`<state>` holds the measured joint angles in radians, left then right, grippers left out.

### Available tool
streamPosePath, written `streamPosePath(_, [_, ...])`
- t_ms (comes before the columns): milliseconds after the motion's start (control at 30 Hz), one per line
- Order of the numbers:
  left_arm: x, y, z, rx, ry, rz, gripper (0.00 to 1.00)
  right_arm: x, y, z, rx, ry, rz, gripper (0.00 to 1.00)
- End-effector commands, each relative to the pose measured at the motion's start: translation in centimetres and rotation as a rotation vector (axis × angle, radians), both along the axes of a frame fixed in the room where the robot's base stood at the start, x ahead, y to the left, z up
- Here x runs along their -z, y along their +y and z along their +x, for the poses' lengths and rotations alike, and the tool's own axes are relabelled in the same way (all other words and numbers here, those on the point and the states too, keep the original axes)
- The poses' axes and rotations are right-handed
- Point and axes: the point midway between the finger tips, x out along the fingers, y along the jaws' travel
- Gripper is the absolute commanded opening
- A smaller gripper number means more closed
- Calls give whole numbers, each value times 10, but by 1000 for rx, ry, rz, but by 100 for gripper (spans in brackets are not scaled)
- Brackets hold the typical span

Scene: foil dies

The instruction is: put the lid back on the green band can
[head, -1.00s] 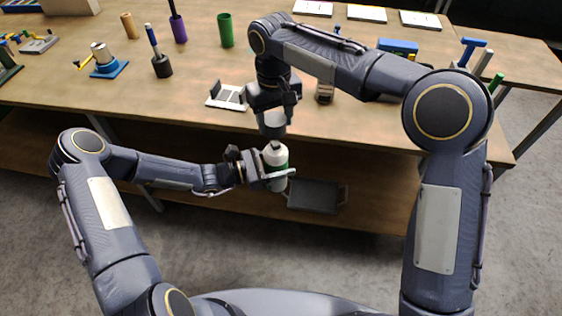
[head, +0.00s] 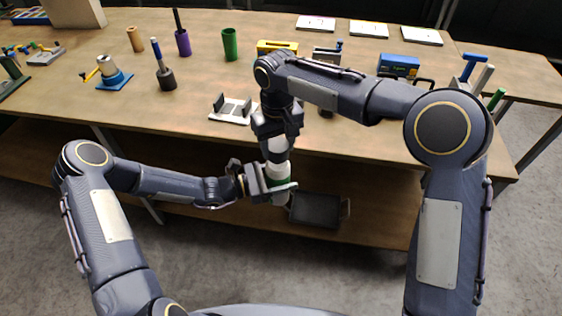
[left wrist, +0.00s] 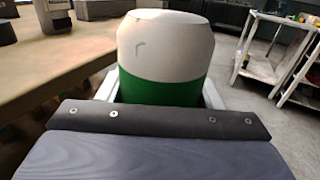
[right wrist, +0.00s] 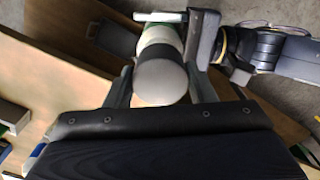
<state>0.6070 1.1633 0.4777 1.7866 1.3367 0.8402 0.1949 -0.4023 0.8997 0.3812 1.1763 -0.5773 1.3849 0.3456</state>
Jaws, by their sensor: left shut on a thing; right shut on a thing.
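The green band can (head: 279,170), white with a green band, is upright in my left gripper (head: 280,190), held off the table in front of its edge. The can fills the middle of the left wrist view (left wrist: 163,55), between the fingers. My right gripper (head: 278,136) points down above it, shut on the grey round lid (head: 277,147). In the right wrist view the lid (right wrist: 161,82) sits between the fingers, in line with the can (right wrist: 158,38) beyond it. The lid is directly over the can's top; I cannot tell whether they touch.
The table (head: 200,70) lies behind both grippers, with a small white stand (head: 233,110) near its front edge. A dark tray (head: 316,209) is on the lower shelf, below and right of the can. Several tools and cylinders stand farther back.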

Motion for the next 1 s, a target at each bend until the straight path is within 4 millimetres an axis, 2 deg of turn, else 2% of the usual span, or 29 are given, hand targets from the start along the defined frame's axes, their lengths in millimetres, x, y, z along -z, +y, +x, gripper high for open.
streamPosePath(367, [-1,0,0,1,-2,-2,6,2,0,0,0,1,-1,29])
streamPosePath(700, [-1,0,0,1,-2,-2,6,18,0,0,0,0,-1,29])
streamPosePath(1000, [-1,0,0,1,-2,-2,6,18,0,0,0,0,-1,29])
